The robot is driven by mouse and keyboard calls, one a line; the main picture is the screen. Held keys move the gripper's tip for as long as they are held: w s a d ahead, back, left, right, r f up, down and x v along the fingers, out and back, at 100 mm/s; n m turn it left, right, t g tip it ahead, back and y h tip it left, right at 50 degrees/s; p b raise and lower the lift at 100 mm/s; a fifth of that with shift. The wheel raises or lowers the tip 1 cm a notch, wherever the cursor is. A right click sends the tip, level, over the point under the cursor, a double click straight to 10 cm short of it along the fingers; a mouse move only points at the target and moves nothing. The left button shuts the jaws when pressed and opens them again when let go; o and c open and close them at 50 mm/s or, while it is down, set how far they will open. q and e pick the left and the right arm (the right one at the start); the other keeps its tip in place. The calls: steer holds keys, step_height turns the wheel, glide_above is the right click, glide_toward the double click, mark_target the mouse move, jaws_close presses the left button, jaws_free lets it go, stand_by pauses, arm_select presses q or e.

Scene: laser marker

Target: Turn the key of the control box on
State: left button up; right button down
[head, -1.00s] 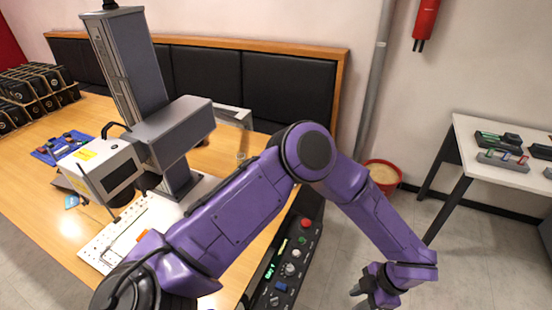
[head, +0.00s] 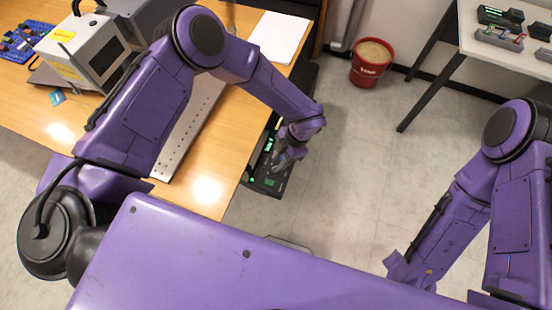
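The black control box (head: 264,186) stands at the right edge of the wooden table, with small green lights showing. My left gripper (head: 286,154) is over the front part of the box, pointing down. Its dark fingers are small and partly covered by the purple wrist, so I cannot tell if they are open or touching anything. The key is not visible; my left wrist and forearm cover much of the panel. My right arm hangs at the right over the floor, with its wrist end low in the picture and its fingers not clear.
The laser marker (head: 88,52) and its perforated plate (head: 190,128) are on the wooden table (head: 208,186), behind my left arm. A white sheet (head: 279,36) lies at the table's far right. A red bucket (head: 371,66) stands on the floor. A white table (head: 470,32) is at upper right.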

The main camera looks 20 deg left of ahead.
mark_target(276, 167)
arm_select(q)
steer(key=x, duration=0.3)
steer(key=shift+a+f, duration=0.1)
steer(key=shift+c, duration=0.3)
jaws_close()
